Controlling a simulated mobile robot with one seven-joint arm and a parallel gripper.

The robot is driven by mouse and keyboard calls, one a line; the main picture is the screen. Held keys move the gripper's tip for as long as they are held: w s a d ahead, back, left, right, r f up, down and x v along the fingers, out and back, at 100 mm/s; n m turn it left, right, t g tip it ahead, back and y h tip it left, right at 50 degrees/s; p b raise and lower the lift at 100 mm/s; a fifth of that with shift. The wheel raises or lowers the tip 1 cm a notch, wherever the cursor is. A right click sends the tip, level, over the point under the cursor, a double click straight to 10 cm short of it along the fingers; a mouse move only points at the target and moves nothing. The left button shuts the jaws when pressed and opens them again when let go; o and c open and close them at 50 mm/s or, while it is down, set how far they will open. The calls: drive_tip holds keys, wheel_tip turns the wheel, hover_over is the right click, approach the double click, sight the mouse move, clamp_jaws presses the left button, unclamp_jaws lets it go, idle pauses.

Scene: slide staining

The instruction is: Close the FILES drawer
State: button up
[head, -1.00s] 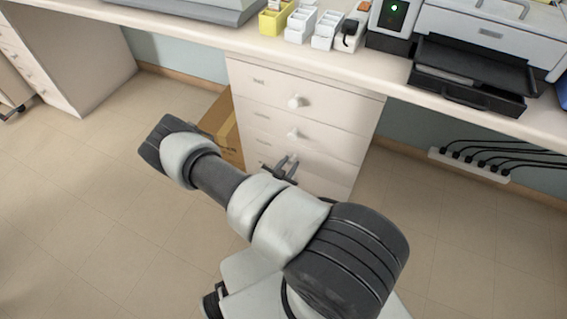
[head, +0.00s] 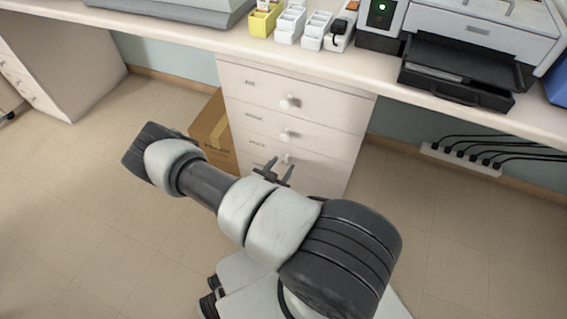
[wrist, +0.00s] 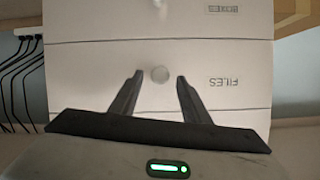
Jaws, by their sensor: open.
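The FILES drawer (wrist: 90,72) is a pale front with a round knob (wrist: 160,74) and a label that reads upside down in the wrist view. In the head view, its front (head: 325,170) appears to be the third one down in the white cabinet. It looks nearly flush with its neighbours; I cannot tell whether it sticks out slightly. My gripper (head: 278,168) is open and empty, pointing at this drawer. In the wrist view, the knob appears between the fingertips of my gripper (wrist: 159,76); contact cannot be told. My arm hides the cabinet's lower part in the head view.
Two drawers above have knobs (head: 288,102) and look shut. A cardboard box (head: 213,132) stands on the floor left of the cabinet. A power strip with black cables (head: 460,158) is at right. The counter (head: 300,62) overhangs the cabinet. Floor at left is open.

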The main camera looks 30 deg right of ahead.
drive_tip(key=p+v, duration=0.2)
drive_tip(key=v, duration=1.3)
drive_tip(key=shift+p, duration=0.3)
drive_tip(key=shift+r, duration=0.1)
wheel_tip(320, 180, up, 22)
drive_tip(key=w+m+g, duration=0.1)
drive_tip(key=m+g, duration=0.6)
drive_tip(key=m, duration=1.8)
drive_tip(key=s+a+r+m+t+y, duration=0.15)
drive_tip(key=s+r+m+y, duration=0.25)
drive_tip(key=r+m, duration=0.6)
drive_tip(key=s+a+r+m+t+y, duration=0.1)
drive_tip(key=s+a+r+m+y, duration=0.2)
drive_tip(key=r+m, duration=0.75)
drive_tip(key=s+a+r+m+t+y, duration=0.1)
drive_tip(key=s+r+m+y, duration=0.4)
drive_tip(key=m, duration=0.9)
wheel_tip(320, 180, up, 23)
drive_tip(key=h+p, duration=0.1)
drive_tip(key=p, duration=2.1)
drive_tip(key=shift+w+r, duration=0.2)
drive_tip(key=shift+w, duration=0.05)
drive_tip(key=shift+d+t, duration=0.1)
drive_tip(key=shift+t, duration=0.15)
